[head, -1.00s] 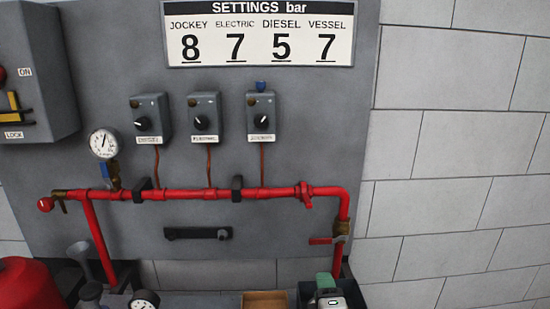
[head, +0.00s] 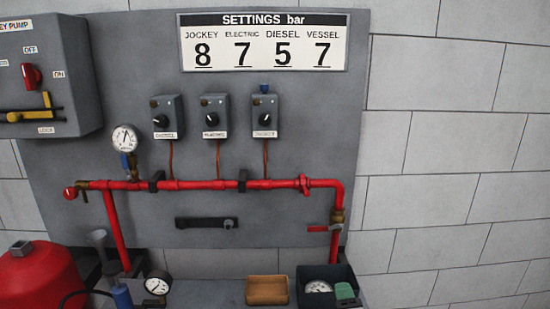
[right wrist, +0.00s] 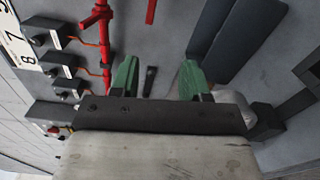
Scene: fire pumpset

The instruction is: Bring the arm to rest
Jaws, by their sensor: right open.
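My right gripper (head: 346,293) shows in the head view only as a small green tip at the bottom, in front of the dark bin. In the right wrist view, its two green fingers (right wrist: 158,77) stand apart with nothing between them. The rest of my right arm is out of the head view. My left gripper is not in view.
A dark bin (head: 345,272) with a gauge (head: 318,287) inside and a tan tray (head: 268,290) stand at the bottom. Above are a red pipe (head: 205,184), a pressure gauge (head: 125,138), switch boxes (head: 215,115) and a dark handle (head: 206,223). A red tank (head: 38,280) stands at left.

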